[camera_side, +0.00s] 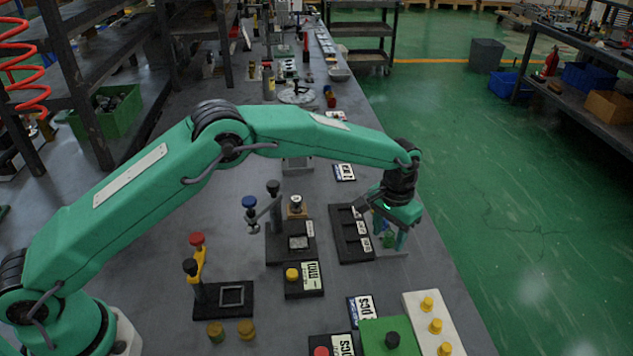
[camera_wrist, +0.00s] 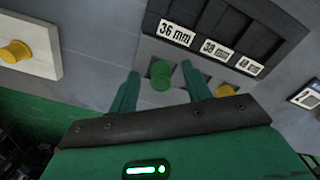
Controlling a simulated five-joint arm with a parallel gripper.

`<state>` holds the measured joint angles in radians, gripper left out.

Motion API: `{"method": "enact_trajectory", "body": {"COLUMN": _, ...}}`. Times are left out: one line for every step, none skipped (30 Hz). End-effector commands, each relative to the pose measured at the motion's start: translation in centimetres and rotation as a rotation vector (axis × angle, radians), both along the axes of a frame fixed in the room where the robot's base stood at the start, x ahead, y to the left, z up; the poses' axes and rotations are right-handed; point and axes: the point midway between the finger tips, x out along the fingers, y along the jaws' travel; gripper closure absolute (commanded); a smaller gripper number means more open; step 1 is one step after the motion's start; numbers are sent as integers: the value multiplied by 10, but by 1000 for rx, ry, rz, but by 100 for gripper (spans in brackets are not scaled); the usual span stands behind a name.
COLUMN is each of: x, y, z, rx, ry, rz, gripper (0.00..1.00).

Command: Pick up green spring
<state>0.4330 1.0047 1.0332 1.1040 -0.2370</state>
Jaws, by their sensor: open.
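The green spring (camera_wrist: 160,75) looks like a small green cylinder in the wrist view. It stands on a grey surface in front of the black tray's "36 mm" and "38 mm" labels. My gripper (camera_wrist: 161,69) is open, with one green finger on each side of the spring. I see a gap between the spring and each finger. In the side view my gripper (camera_side: 388,230) reaches down at the table's right edge, and the green spring (camera_side: 389,240) shows partly between the fingers. Its lower part is hard to make out there.
The black tray (camera_side: 346,252) with labelled slots lies left of my gripper. A yellow piece (camera_wrist: 225,91) sits just right of the right finger in the wrist view. A white block with yellow knobs (camera_side: 418,305) and a green block (camera_side: 375,332) stand nearer the camera.

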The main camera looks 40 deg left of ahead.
Motion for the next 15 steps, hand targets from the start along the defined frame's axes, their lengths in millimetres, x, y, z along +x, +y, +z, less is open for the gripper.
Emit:
{"method": "enact_trajectory", "body": {"x": 0, "y": 0, "z": 0, "rx": 0, "ry": 0, "rz": 0, "gripper": 51}}
{"method": "enact_trajectory", "body": {"x": 0, "y": 0, "z": 0, "rx": 0, "ry": 0, "rz": 0, "gripper": 51}}
{"method": "enact_trajectory", "body": {"x": 0, "y": 0, "z": 0, "rx": 0, "ry": 0, "rz": 0, "gripper": 51}}
{"method": "enact_trajectory", "body": {"x": 0, "y": 0, "z": 0, "rx": 0, "ry": 0, "rz": 0, "gripper": 51}}
{"method": "enact_trajectory", "body": {"x": 0, "y": 0, "z": 0, "rx": 0, "ry": 0, "rz": 0, "gripper": 51}}
{"method": "enact_trajectory", "body": {"x": 0, "y": 0, "z": 0, "rx": 0, "ry": 0, "rz": 0, "gripper": 51}}
{"method": "enact_trajectory", "body": {"x": 0, "y": 0, "z": 0, "rx": 0, "ry": 0, "rz": 0, "gripper": 51}}
{"method": "enact_trajectory", "body": {"x": 0, "y": 0, "z": 0, "rx": 0, "ry": 0, "rz": 0, "gripper": 51}}
{"method": "enact_trajectory", "body": {"x": 0, "y": 0, "z": 0, "rx": 0, "ry": 0, "rz": 0, "gripper": 51}}
{"method": "enact_trajectory", "body": {"x": 0, "y": 0, "z": 0, "rx": 0, "ry": 0, "rz": 0, "gripper": 51}}
{"method": "enact_trajectory", "body": {"x": 0, "y": 0, "z": 0, "rx": 0, "ry": 0, "rz": 0, "gripper": 51}}
{"method": "enact_trajectory", "body": {"x": 0, "y": 0, "z": 0, "rx": 0, "ry": 0, "rz": 0, "gripper": 51}}
{"method": "enact_trajectory", "body": {"x": 0, "y": 0, "z": 0, "rx": 0, "ry": 0, "rz": 0, "gripper": 53}}
{"method": "enact_trajectory", "body": {"x": 0, "y": 0, "z": 0, "rx": 0, "ry": 0, "rz": 0, "gripper": 59}}
{"method": "enact_trajectory", "body": {"x": 0, "y": 0, "z": 0, "rx": 0, "ry": 0, "rz": 0, "gripper": 67}}
